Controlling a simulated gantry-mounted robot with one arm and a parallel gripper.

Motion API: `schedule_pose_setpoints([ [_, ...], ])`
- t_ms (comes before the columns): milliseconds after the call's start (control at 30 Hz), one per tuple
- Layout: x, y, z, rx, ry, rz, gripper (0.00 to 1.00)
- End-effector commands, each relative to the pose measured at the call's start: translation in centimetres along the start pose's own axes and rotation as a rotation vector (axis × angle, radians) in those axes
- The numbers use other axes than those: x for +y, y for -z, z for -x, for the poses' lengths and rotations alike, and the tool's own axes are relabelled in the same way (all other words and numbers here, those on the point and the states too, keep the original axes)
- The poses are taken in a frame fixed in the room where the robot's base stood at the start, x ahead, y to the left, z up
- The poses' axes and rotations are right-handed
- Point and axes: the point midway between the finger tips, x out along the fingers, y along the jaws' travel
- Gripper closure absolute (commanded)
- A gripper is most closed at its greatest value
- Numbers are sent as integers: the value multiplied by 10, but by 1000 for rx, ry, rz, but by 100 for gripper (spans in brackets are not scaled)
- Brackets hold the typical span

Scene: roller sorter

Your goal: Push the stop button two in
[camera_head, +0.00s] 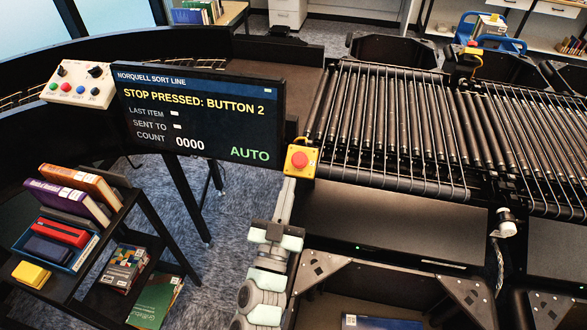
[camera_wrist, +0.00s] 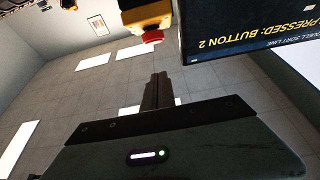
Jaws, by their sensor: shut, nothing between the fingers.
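A red mushroom stop button (camera_head: 299,160) sits on a yellow box (camera_head: 307,171) at the near left corner of the roller bed, beside the screen. The screen (camera_head: 205,112) reads "STOP PRESSED: BUTTON 2" and "AUTO". In the wrist view a red button (camera_wrist: 152,37) stands out from its yellow box (camera_wrist: 148,14) at the top, upside down. My gripper (camera_wrist: 158,76) is shut and empty, its fingertips just below the button in that picture, with a visible gap. In the head view my arm rises below the near button. No number is readable on the button.
Another red stop button (camera_head: 472,44) is far back by the rollers. A control box (camera_head: 80,83) with small buttons and a knob stands left of the screen. A shelf cart (camera_head: 75,245) with books is at lower left. Dark roller beds (camera_head: 390,120) fill the right.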

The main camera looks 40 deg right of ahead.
Motion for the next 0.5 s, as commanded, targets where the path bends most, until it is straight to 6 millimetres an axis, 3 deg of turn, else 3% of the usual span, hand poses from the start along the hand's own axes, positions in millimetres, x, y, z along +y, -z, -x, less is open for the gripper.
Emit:
schedule_pose_setpoints([
  [200,0,2,34,1,-1,-3,100],
  [500,2,4,43,7,-5,-3,100],
])
